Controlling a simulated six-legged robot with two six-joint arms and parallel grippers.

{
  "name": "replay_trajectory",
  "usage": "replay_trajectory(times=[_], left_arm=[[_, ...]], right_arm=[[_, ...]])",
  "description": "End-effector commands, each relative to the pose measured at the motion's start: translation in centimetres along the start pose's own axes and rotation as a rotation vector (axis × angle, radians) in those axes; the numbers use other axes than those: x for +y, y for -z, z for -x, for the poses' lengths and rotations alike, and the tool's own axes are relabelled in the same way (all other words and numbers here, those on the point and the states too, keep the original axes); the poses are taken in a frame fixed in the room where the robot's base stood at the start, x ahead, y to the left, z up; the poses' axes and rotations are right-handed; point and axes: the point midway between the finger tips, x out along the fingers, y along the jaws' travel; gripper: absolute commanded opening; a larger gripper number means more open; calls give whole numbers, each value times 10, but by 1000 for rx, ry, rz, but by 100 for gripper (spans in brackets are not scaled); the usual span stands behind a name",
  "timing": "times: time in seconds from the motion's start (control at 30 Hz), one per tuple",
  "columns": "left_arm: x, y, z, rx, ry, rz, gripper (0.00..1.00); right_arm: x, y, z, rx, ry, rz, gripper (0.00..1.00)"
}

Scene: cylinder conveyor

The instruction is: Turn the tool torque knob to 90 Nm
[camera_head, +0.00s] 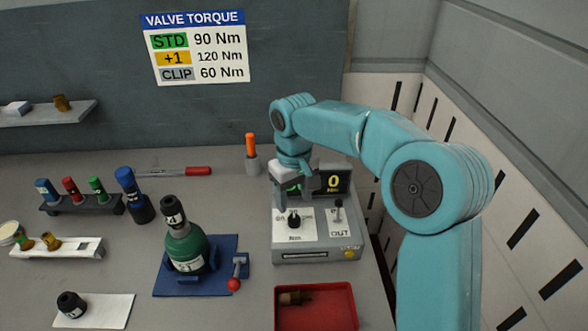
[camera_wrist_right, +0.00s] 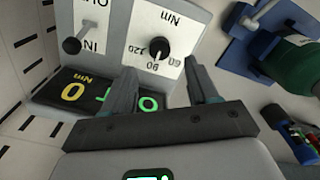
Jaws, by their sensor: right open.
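The black torque knob (camera_head: 294,219) sits on a white dial plate on the grey tester box (camera_head: 318,254). In the right wrist view the knob (camera_wrist_right: 158,47) has 60, 90 and 120 marked around it; I cannot tell for certain where its pointer aims. My right gripper (camera_head: 299,188) is open and empty, above the back of the box. In the wrist view its fingers (camera_wrist_right: 160,70) are spread on either side of the knob's line, apart from it. The display (camera_wrist_right: 72,92) shows a yellow 0 Nm; its green digits are partly hidden by a finger. My left gripper is out of view.
A small lever (camera_head: 338,212) marked OUT stands right of the knob. A green bottle-shaped valve (camera_head: 187,250) stands on a blue fixture to the left. A red tray (camera_head: 318,318) lies in front. A wall sign (camera_head: 197,48) lists STD 90, +1 120 and CLIP 60 Nm.

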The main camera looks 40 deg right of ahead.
Motion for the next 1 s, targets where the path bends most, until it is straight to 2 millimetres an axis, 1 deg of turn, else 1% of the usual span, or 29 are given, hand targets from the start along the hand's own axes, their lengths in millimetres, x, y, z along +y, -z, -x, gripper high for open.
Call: replay_trajectory(times=[0.03, 0.2, 0.3, 0.4, 0.57, 1.0], left_arm=[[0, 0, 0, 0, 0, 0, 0], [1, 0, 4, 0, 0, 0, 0], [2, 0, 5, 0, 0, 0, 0], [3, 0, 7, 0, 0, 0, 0], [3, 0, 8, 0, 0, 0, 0], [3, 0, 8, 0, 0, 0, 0]], right_arm=[[0, 1, 16, 7, 0, -1, 59], [0, 1, 59, 4, 0, 0, 59], [0, 1, 78, 3, 0, 1, 59], [0, 1, 91, 1, 0, 0, 59], [0, 0, 99, -1, 0, 0, 59], [0, 0, 99, -1, 0, 0, 59]])
